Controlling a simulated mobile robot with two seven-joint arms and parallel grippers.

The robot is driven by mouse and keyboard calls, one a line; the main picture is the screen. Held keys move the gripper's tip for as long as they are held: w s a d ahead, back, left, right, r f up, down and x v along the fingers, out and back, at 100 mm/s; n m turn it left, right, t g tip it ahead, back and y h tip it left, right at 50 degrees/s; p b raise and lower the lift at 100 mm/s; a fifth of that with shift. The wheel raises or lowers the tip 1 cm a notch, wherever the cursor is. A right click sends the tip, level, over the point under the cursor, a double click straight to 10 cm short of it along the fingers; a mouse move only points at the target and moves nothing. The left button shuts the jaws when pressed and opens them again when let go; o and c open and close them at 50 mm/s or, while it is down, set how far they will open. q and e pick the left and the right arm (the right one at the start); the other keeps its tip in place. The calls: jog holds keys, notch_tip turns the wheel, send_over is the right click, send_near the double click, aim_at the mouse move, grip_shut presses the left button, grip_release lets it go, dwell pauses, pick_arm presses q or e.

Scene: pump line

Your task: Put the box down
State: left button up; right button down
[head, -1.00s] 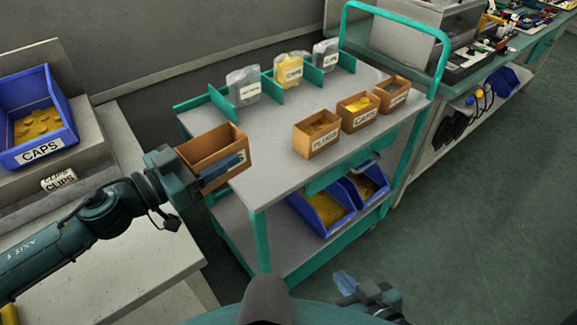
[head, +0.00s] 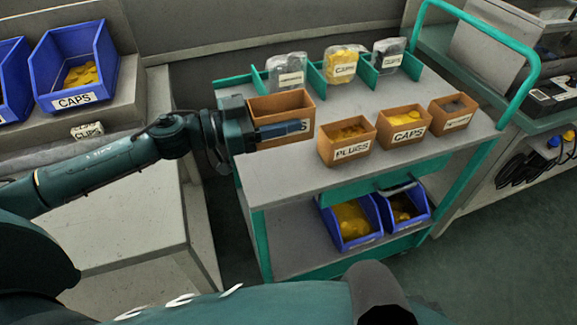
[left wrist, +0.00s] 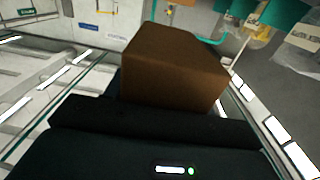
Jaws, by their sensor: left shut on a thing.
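My left gripper (head: 284,130) is shut on a brown open-topped box (head: 280,103) at the left end of the trolley top (head: 225,100). One dark finger crosses the box's front and hides most of its label; only a final "S" shows. The box looks empty and roughly level. I cannot tell if its base touches the trolley top. In the left wrist view the box (left wrist: 172,68) stands out beyond the dark gripper body. My right gripper is out of view.
Brown boxes labelled PLUGS (head: 347,141) and CAPS (head: 403,126), and a third (head: 453,113), stand just right of the held box. Behind are clear bags (head: 342,64) between green dividers (head: 316,78). Blue bins (head: 352,222) sit on the lower shelf. The trolley's front strip is clear.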

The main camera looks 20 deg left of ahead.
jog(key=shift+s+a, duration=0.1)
pick_arm(q)
notch_tip(320, 180, down, 5)
jog(key=shift+r+b, duration=0.15)
jog(key=shift+b, duration=0.55)
jog(key=shift+f, duration=0.3)
notch_tip(320, 180, down, 3)
jog(key=shift+r+b, duration=0.2)
jog(key=shift+b, duration=0.25)
jog(key=shift+f+p, duration=0.3)
jog(key=shift+f, duration=0.55)
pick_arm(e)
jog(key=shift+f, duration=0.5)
pick_arm(q)
jog(key=shift+f, duration=0.1)
